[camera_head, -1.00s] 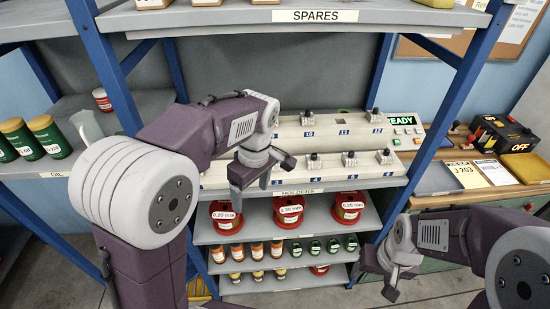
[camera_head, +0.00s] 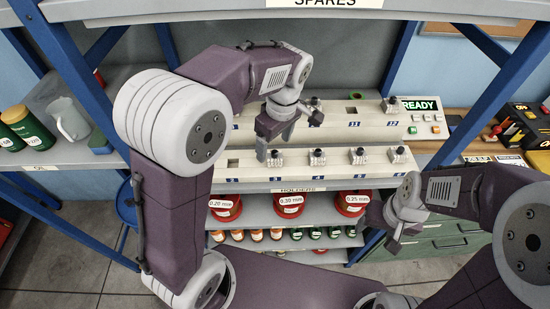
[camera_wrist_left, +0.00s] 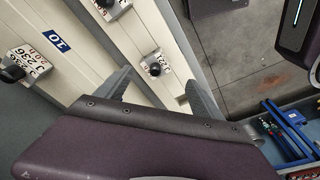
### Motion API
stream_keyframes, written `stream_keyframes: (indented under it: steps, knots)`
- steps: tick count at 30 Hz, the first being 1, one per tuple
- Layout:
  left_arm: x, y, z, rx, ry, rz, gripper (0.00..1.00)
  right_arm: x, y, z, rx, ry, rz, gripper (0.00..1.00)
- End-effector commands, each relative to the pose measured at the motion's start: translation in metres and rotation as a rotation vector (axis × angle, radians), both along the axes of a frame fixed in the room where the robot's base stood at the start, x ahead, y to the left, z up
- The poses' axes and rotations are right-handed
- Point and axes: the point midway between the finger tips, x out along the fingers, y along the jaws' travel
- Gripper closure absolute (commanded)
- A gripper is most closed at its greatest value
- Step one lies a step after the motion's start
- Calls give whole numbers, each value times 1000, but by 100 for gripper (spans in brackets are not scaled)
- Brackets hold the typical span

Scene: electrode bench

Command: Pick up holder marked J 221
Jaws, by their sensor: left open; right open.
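A small white holder with a black knob stands upright on the front rail in the left wrist view (camera_wrist_left: 154,64). Its label appears to read 221, partly unclear. In the head view, the holder nearest my left gripper (camera_head: 274,158) appears to be the same one. My left gripper (camera_head: 276,138) is open and empty just above it. In the left wrist view, its two fingertips (camera_wrist_left: 158,84) appear on either side of the holder's near side, apart from it. My right gripper (camera_head: 396,238) is open and empty, low at the right, in front of the shelves.
Other holders stand along the front rail (camera_head: 230,170), including one to the right (camera_head: 318,157). The back rail (camera_head: 372,124) carries more, with an empty socket at 11. Red spools (camera_head: 290,204) sit below. A green READY box (camera_head: 422,118) stands at the right.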

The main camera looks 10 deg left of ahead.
Motion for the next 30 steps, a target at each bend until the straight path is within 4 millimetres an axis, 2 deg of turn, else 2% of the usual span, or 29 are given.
stream_keyframes:
  steps: [5, 12, 20, 23, 28, 29, 30]
  knots:
    - [1, 0, -9, 1, 2, 0, 23, 0, 0, 2, 0, 0, 0, 35]
    - [6, 1, -49, 1, 2, 0, 23, 0, 0, 6, 0, 0, 0, 35]
    - [7, 2, -54, 0, -1, 0, 23, 0, 0, 6, 0, 0, 0, 35]
    - [7, 2, -54, 0, -1, 0, 48, 0, 0, 6, 0, 0, 0, 35]
    - [7, 2, -53, 0, -1, 0, 95, 0, 0, 6, 0, 0, 0, 35]
    - [7, 2, -53, 0, -1, 0, 100, 0, 0, 6, 0, 0, 0, 35]
    - [8, 2, -53, 0, -2, 0, 100, 0, 0, 6, 0, 0, 0, 35]
